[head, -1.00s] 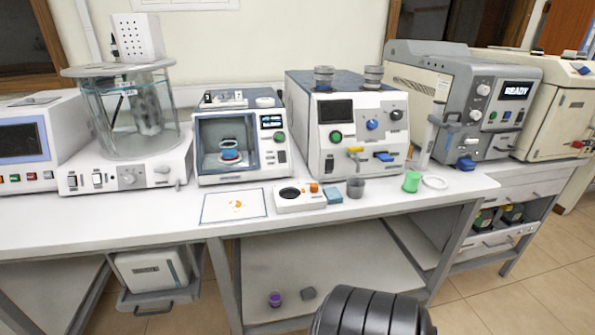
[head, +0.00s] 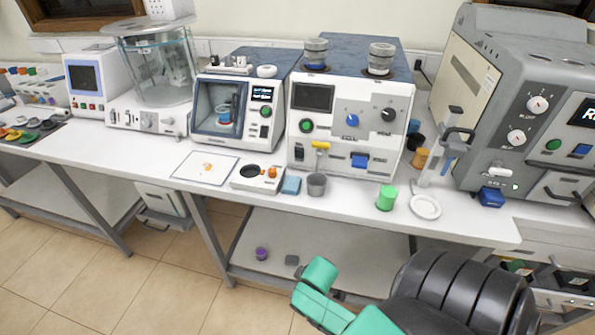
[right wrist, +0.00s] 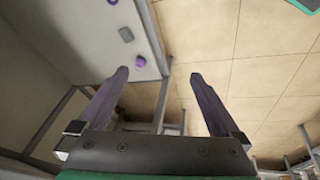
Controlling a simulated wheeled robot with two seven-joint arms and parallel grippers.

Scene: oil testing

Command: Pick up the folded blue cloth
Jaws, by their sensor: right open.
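The folded blue cloth (head: 291,185) lies flat on the white bench, between a small white device with a dark round plate and a grey cup. It does not show in the right wrist view. My right gripper (right wrist: 158,85) is open and empty, its two dark fingers spread apart, with the lower shelf and tiled floor beyond. In the head view a green and black arm of mine is at the bottom right, below the bench edge and well apart from the cloth; its fingers are not visible there. My left gripper is not in view.
The grey cup (head: 317,184) stands just right of the cloth, the small white device (head: 257,179) just left. A green cup (head: 386,197) and white ring (head: 425,207) are farther right. Large instruments (head: 350,120) stand behind. The bench's front edge (head: 330,205) lies between my arm and the cloth.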

